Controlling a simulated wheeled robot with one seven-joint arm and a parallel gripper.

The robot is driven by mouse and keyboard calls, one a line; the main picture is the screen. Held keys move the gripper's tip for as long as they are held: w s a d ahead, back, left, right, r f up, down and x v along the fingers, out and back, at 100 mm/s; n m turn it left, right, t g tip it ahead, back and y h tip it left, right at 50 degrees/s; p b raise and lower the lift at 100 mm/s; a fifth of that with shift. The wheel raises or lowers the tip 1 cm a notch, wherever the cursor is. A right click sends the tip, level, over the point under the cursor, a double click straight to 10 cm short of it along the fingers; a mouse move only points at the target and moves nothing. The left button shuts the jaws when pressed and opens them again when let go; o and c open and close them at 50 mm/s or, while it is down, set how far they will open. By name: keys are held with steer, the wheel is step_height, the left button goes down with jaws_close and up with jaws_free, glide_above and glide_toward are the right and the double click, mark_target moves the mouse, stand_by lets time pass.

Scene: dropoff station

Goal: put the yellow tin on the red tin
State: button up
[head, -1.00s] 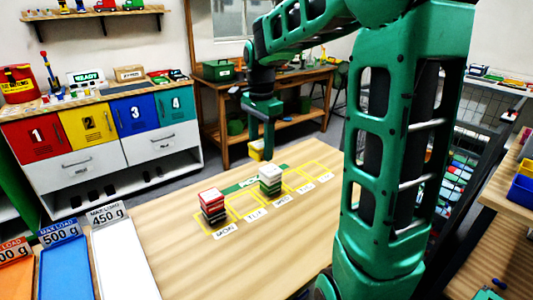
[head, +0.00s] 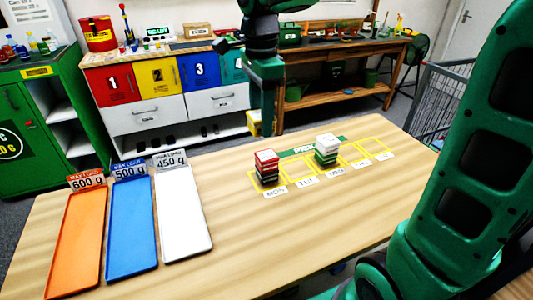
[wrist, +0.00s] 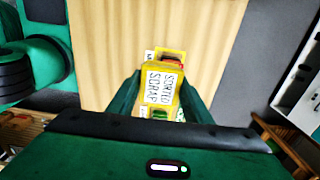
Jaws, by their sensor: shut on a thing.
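My gripper (head: 263,112) is shut on the yellow tin (head: 255,124), held in the air near the table's back edge in the head view. In the wrist view the yellow tin (wrist: 160,84), with a white label reading "SORTED SCRAP", sits between my two fingers. The red tin (head: 266,157) is at the top of a stack with white and dark layers, at the MON square. It appears clear of my gripper. In the wrist view a little red (wrist: 172,61) shows past the yellow tin, which hides most of what lies beneath.
A second stack (head: 327,148), green and white, stands right of the red one. Orange (head: 78,240), blue (head: 133,225) and white (head: 183,215) trays lie on the left of the table. Several squares on the right are empty. Drawer cabinets (head: 165,95) stand behind.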

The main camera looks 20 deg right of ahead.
steer(key=s+a, duration=0.2)
steer(key=a, duration=0.5)
glide_above(267, 155)
step_height(267, 155, down, 7)
steer(key=shift+w+r, duration=0.1)
steer(key=shift+f, duration=2.1)
steer(key=o, duration=1.2)
steer(key=shift+f, duration=0.1)
